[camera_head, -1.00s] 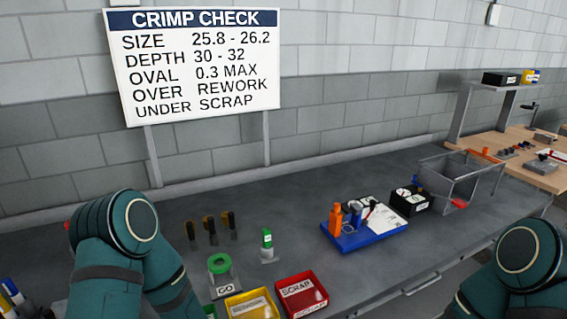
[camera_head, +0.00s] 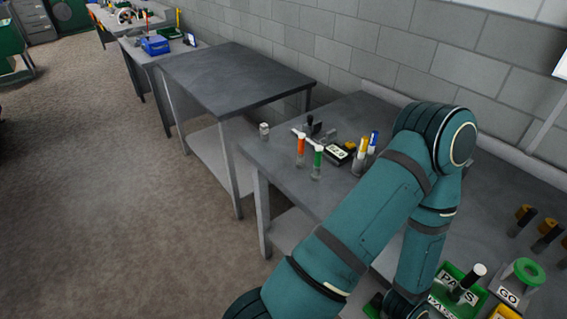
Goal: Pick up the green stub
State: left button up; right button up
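A small upright stub with a green top and a pale grey lower part (camera_head: 318,162) stands near the left front edge of the grey bench. A similar stub with an orange top (camera_head: 300,150) stands just left of it. My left arm crosses the middle of the view, to the right of the green stub. Its hand end is low in the picture by the green tray, and its fingers cannot be made out. My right gripper is not in view.
Behind the stubs are a small meter with a display (camera_head: 340,153) and upright markers (camera_head: 366,148). A green PASS tray (camera_head: 440,297) holds a dark cylinder. Beside it stands a green-ringed GO gauge (camera_head: 524,271). An empty grey table (camera_head: 232,75) stands to the left.

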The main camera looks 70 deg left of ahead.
aim_at(317, 176)
jog(key=u, duration=1.95)
jog(key=z, duration=1.3)
jog(key=j+z, duration=0.5)
jog(key=k+j+z, duration=0.1)
jog(key=j+z, duration=0.2)
jog(key=z, duration=0.15)
jog(key=k+j+z, duration=0.15)
jog(key=j+z, duration=0.2)
jog(key=k+j+z, duration=0.3)
jog(key=j, duration=0.2)
jog(key=k+j, duration=0.25)
jog(key=j, duration=0.15)
jog(key=k+j+z, duration=0.15)
jog(key=j, duration=0.3)
jog(key=k+j, duration=0.1)
jog(key=j, duration=0.4)
jog(key=i, duration=0.1)
